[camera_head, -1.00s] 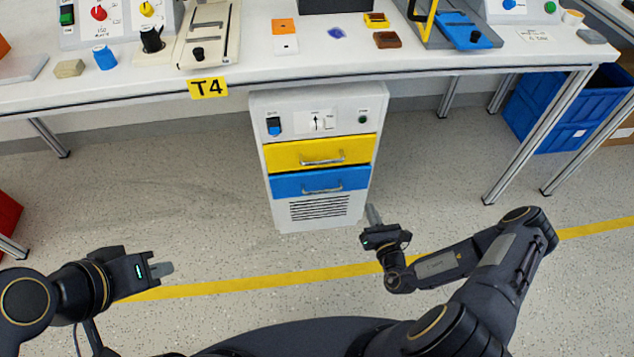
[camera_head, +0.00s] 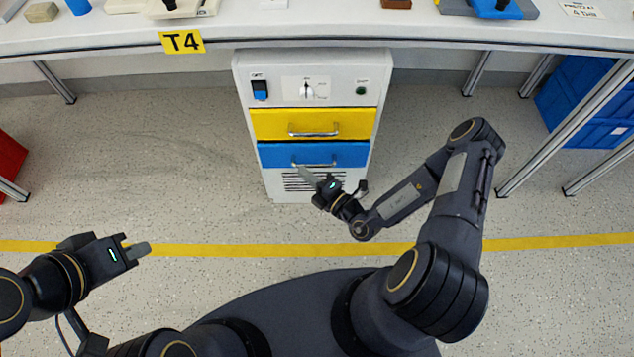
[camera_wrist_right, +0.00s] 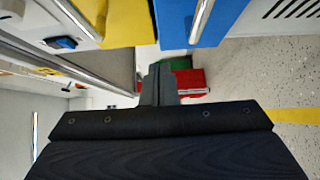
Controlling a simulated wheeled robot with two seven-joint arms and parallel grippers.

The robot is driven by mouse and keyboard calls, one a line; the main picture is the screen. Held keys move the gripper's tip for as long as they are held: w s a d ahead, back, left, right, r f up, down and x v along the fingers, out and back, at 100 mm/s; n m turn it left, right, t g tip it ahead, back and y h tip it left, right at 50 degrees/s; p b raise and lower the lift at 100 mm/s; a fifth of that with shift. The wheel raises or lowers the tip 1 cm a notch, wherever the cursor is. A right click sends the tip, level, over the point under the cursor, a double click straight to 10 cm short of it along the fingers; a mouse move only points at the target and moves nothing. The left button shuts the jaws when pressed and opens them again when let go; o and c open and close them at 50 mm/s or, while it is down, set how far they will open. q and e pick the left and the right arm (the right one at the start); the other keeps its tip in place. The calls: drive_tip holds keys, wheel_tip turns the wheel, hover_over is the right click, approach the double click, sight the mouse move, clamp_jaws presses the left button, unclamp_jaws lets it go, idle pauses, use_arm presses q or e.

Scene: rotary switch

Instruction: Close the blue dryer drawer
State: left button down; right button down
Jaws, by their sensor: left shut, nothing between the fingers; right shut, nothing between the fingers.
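The blue drawer (camera_head: 314,154) is the lower drawer of a white cabinet, below a yellow drawer (camera_head: 313,123). Its front has a metal bar handle (camera_head: 328,163); how far it stands out is hard to tell from the head view. In the right wrist view, the blue drawer (camera_wrist_right: 185,18) shows at the top with its handle alongside. My left gripper (camera_head: 140,249) is shut and empty, far to the left over the floor.
The white cabinet (camera_head: 312,65) stands under the table's front edge (camera_head: 120,45) and has a blue switch (camera_head: 260,90) and a dial above the drawers. Table legs and a blue crate (camera_head: 600,115) are at the right.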

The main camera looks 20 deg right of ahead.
sight(295, 146)
drive_tip(key=w, duration=0.2)
drive_tip(key=w+b, duration=0.1)
drive_tip(key=w, duration=0.1)
drive_tip(key=w+a+b, duration=0.1)
drive_tip(key=w, duration=0.1)
drive_tip(key=shift+w+f, duration=0.1)
drive_tip(key=shift+w, duration=0.1)
drive_tip(key=shift+w+d, duration=0.15)
drive_tip(key=shift+w, duration=0.15)
drive_tip(key=shift+w, duration=0.1)
drive_tip(key=shift+w+d+p, duration=0.3)
drive_tip(key=shift+w+d, duration=0.05)
drive_tip(key=shift+w, duration=0.55)
drive_tip(key=shift+w+d+r, duration=0.1)
drive_tip(key=shift+w+r, duration=0.1)
